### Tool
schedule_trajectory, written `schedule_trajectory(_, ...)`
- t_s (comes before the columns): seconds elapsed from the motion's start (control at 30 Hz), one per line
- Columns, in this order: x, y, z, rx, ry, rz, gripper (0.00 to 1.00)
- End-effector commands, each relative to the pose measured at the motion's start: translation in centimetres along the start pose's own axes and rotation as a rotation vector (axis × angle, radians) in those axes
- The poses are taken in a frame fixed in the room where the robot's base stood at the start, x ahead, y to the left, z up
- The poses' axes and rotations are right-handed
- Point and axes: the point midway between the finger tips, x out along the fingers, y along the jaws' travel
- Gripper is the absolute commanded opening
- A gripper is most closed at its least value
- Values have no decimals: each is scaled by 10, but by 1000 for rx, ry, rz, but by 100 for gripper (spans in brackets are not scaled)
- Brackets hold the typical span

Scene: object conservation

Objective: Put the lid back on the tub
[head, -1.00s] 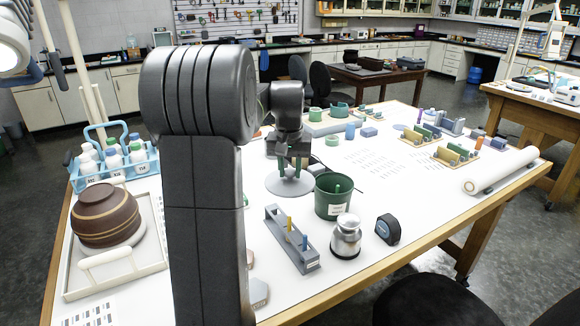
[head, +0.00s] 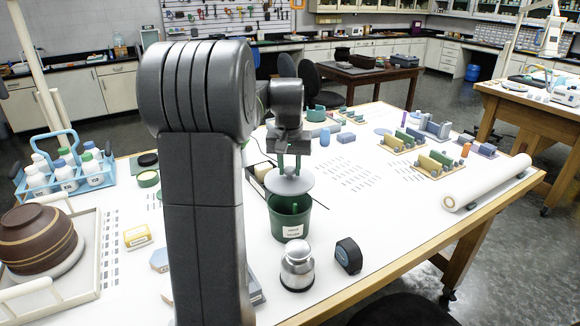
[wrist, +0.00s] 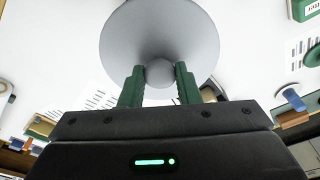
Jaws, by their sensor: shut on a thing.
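The lid (head: 278,184) is a pale grey disc with a small round knob. My gripper (head: 289,168) is shut on the knob and holds the lid roughly level. In the wrist view, the green fingers of my gripper (wrist: 159,76) stand on both sides of the knob, with the lid (wrist: 158,30) beyond. The tub (head: 290,224) is dark green with a white label and stands upright on the table. The lid is above the tub's open top, with a visible gap at the front. A green piece shows inside the tub. The far rim is hidden by the lid.
A silver weight (head: 297,266) and a dark tape measure (head: 347,256) stand in front of the tub. A tray with a brown bowl (head: 38,238) and a blue bottle carrier (head: 70,178) are at left. A white roll (head: 487,182) lies at right.

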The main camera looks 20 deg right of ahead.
Motion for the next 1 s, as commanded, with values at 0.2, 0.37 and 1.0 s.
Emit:
schedule_trajectory(0.2, 23, 0, 4, 0, -1, 0, 7)
schedule_trajectory(0.37, 39, 0, 6, 0, -1, 0, 7)
schedule_trajectory(1.0, 56, 0, 8, 0, 0, 0, 7)
